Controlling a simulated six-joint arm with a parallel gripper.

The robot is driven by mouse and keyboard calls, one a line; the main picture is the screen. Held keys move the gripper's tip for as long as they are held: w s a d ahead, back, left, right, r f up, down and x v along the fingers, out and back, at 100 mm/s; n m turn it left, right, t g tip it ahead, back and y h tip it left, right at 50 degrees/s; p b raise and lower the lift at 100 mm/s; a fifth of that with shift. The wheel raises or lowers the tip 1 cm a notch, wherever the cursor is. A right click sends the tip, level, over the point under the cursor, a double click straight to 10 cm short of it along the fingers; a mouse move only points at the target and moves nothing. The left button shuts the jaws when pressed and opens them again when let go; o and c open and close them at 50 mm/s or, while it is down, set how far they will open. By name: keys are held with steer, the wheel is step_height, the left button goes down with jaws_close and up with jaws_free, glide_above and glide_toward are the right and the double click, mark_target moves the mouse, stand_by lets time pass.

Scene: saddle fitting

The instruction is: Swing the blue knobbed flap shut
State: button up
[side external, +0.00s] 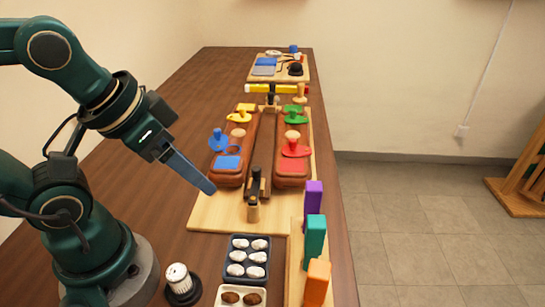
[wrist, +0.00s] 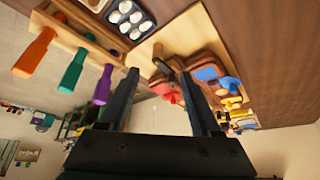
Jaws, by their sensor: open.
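The blue knobbed flap (side external: 218,142) sits at the left edge of the left red-brown block (side external: 228,180), swung out to the side. A round, dark-rimmed spot (side external: 234,152) lies uncovered beside it. A flat blue patch (side external: 227,163) lies just in front. In the wrist view the blue knobbed flap (wrist: 231,83) is right of my fingers, partly crowded by other parts. My gripper (side external: 208,188) is in front and left of the left block, apart from the flap.
The right block carries a red flap (side external: 296,150) and a green flap (side external: 293,112); a yellow flap (side external: 243,110) is farther back. A dark post (side external: 254,190) stands between the blocks. An egg tray (side external: 235,241) and upright purple (side external: 313,205), teal and orange pieces stand in front.

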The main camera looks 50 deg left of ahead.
steer(key=shift+c, duration=1)
steer(key=w+a+r+n, duration=0.2)
steer(key=w+r+n, duration=0.35)
steer(key=n, duration=0.25)
steer(key=n+g, duration=0.6)
steer(key=n, duration=0.7)
glide_above(217, 130)
step_height(217, 130, down, 9)
steer(key=shift+w+r, duration=0.1)
steer(key=shift+r, duration=0.05)
steer(key=shift+a+f, duration=0.1)
steer(key=shift+f, duration=2.35)
